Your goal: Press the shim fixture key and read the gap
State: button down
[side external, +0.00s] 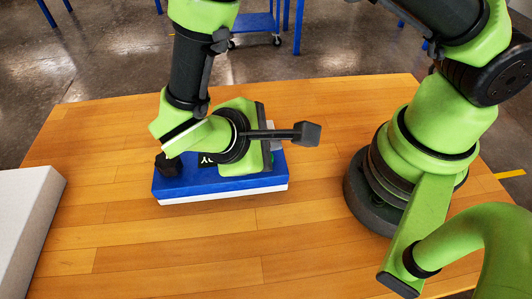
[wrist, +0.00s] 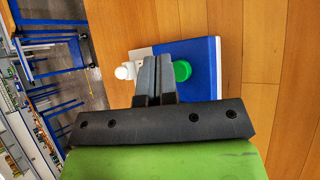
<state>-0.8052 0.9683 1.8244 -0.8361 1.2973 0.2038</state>
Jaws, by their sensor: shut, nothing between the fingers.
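The shim fixture is a blue box (side external: 225,180) on a white base, lying on the wooden table under my wrist in the side view. A black label with white letters (side external: 207,158) shows on its top, partly covered by my arm, so I cannot read a gap value. In the wrist view the blue top (wrist: 203,50) carries a round green key (wrist: 182,70). My gripper (wrist: 156,62) is shut and empty, its fingertips over the fixture just left of the green key. I cannot tell whether they touch anything. In the side view the fingertips are hidden behind my wrist.
A white rounded piece (wrist: 125,72) sits left of my fingers in the wrist view. A pale grey block (side external: 25,225) stands at the table's left edge. The wooden table (side external: 200,250) is clear in front of the fixture. A blue cart (side external: 250,24) stands beyond the table.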

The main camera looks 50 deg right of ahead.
jog(key=shift+f, duration=0.2)
dwell(0.5)
jog(key=shift+f, duration=0.25)
jog(key=shift+f, duration=0.5)
dwell(0.6)
jog(key=shift+r, duration=0.95)
jog(key=shift+r, duration=0.1)
jog(key=shift+r, duration=2.4)
